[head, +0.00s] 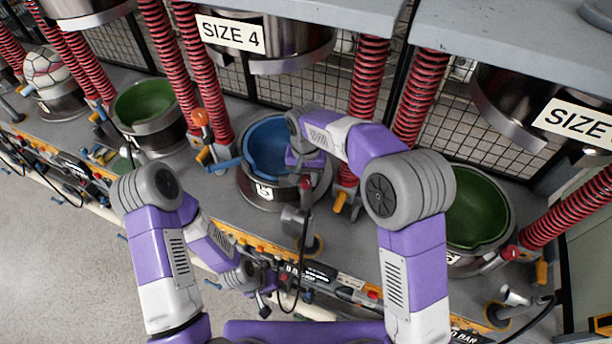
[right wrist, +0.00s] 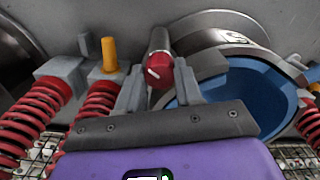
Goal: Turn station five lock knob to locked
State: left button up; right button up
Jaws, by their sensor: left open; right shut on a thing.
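The red lock knob (right wrist: 160,71) sits on the end of a grey cylinder beside the blue bowl (head: 268,147). A white mark on its face is slanted in the right wrist view. My right gripper (right wrist: 160,82) is shut on the knob, one finger on each side of it. In the head view my right gripper (head: 306,180) is at the right rim of the blue bowl, and the forearm hides part of the bowl. My left gripper (head: 262,282) is open and empty, low over the front edge of the bench.
Green bowls stand at the left (head: 146,104) and right (head: 478,208). Red springs (head: 368,75) rise between stations. A press head with a "SIZE 4" sign (head: 231,33) hangs above. An orange lever (head: 340,203) is close to the right gripper. Grey floor (head: 60,250) lies open at lower left.

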jog(key=shift+r+m, duration=0.1)
jog(key=shift+m, duration=0.2)
jog(key=o, duration=1)
jog(key=shift+o, duration=0.2)
